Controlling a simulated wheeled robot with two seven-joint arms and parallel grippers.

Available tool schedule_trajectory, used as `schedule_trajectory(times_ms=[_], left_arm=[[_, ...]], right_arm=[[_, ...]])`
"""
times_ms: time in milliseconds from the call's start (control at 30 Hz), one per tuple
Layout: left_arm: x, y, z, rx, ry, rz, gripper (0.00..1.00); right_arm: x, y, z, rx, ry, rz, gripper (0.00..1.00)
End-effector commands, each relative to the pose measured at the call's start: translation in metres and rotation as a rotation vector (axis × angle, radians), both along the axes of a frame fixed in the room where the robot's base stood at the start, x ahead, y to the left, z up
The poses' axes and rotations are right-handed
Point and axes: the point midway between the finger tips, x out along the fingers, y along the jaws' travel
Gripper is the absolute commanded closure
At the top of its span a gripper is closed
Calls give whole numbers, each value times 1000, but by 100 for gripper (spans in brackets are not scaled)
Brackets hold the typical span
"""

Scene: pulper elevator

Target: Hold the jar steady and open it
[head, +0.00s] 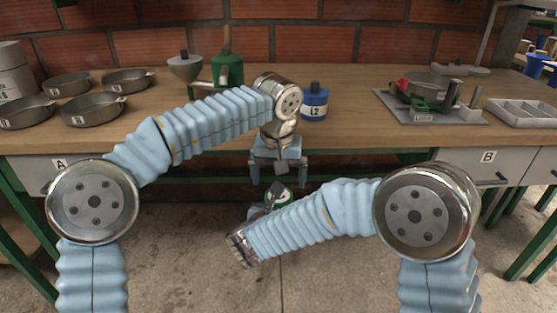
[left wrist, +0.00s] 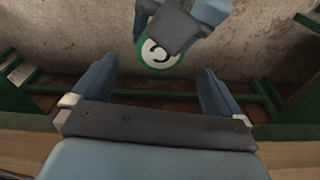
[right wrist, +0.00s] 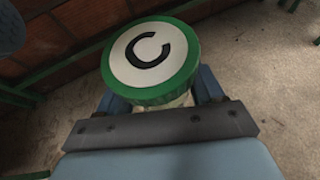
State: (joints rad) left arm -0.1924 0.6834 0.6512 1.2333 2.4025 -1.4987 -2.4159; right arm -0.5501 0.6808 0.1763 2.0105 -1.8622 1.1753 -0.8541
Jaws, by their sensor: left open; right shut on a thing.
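The jar has a green lid (head: 284,196) with a white disc and a black C. It is held above the floor in front of the bench. In the right wrist view the lid (right wrist: 150,62) faces the camera, with the pale jar body partly hidden below it. My right gripper (right wrist: 160,95) is shut on the jar, one finger at each side below the lid. My left gripper (head: 279,174) points down above the jar, open and empty. In the left wrist view the lid (left wrist: 160,56) lies beyond the spread fingers, partly covered by my right gripper.
The wooden bench (head: 210,130) runs behind the jar, with drawers A (head: 80,168) and B (head: 487,158). On it stand several metal pans (head: 93,110), a green can (head: 228,72), a blue jar L2 (head: 314,104) and a grey tray (head: 460,116).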

Motion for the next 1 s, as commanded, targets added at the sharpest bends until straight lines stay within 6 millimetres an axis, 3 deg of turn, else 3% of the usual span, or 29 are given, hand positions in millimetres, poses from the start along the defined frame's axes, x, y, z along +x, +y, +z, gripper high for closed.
schedule_trajectory(times_ms=[100,300,667,1000], left_arm=[[3,0,-22,1,3,1,0],[7,0,-44,1,1,1,0],[7,-1,-48,0,-1,2,2],[7,-1,-48,0,0,2,54]], right_arm=[[0,0,0,0,-1,0,100],[0,0,0,0,-1,0,100],[0,0,0,0,-1,0,100],[0,0,0,0,-1,1,100]])
